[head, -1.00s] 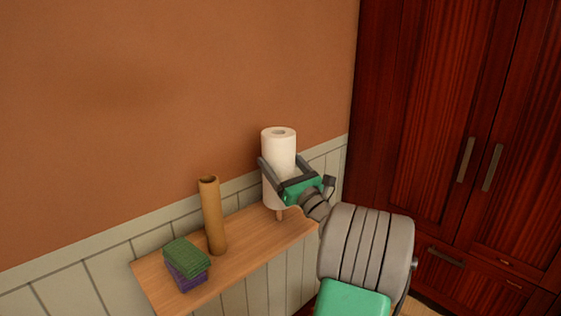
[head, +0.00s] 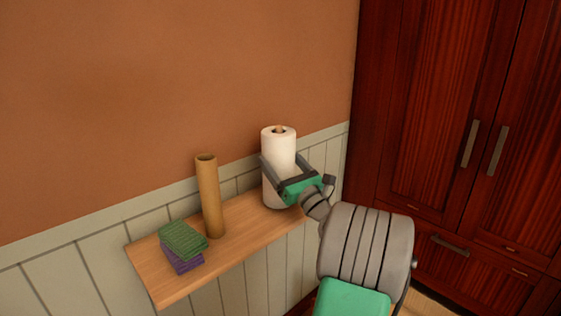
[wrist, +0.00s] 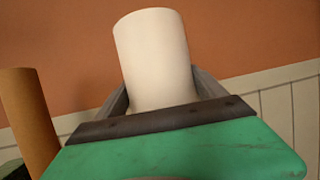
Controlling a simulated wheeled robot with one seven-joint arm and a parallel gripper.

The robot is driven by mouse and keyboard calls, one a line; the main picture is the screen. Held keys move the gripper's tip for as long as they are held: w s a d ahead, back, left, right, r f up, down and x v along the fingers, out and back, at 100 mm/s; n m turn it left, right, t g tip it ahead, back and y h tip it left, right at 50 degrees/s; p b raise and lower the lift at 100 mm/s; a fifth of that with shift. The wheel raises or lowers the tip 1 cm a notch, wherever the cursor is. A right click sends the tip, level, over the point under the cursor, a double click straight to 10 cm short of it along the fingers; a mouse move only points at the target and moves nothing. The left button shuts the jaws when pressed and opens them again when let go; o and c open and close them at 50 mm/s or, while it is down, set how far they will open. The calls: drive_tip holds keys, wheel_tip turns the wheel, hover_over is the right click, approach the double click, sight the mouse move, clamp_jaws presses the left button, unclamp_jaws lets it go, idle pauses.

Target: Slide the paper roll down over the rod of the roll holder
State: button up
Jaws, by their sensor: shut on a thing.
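The white paper roll (head: 275,148) stands upright at the right end of the wooden shelf, with its bottom at or very near the shelf. The wooden tip of the holder's rod (head: 280,129) shows in the hole at the top of the roll, so the roll is around the rod. The rest of the holder is hidden by the roll and my gripper. My gripper (head: 286,172) is shut on the roll, with one finger on each side. In the wrist view the roll (wrist: 155,60) rises between the fingers.
A brown cardboard tube (head: 210,195) stands upright on the shelf (head: 165,290) left of the roll. Green cloths (head: 183,240) lie on purple ones (head: 182,262) at the shelf's left end. The wall is behind. A dark wooden cabinet (head: 430,120) is at the right.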

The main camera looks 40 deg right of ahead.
sight(288, 173)
drive_tip(key=o, duration=1.5)
drive_tip(key=shift+c, duration=0.2)
drive_tip(key=shift+s+f+b, duration=0.35)
drive_tip(key=shift+f+b, duration=0.05)
drive_tip(key=shift+b, duration=0.35)
drive_tip(key=b+v, duration=0.6)
drive_tip(key=b, duration=0.2)
drive_tip(key=shift+f+b, duration=0.15)
drive_tip(key=shift+b, duration=0.25)
drive_tip(key=shift+s+a+b, duration=0.1)
drive_tip(key=shift+s+b, duration=0.35)
drive_tip(key=shift+b, duration=0.05)
drive_tip(key=shift+s+r, duration=0.1)
drive_tip(key=shift+r, duration=0.1)
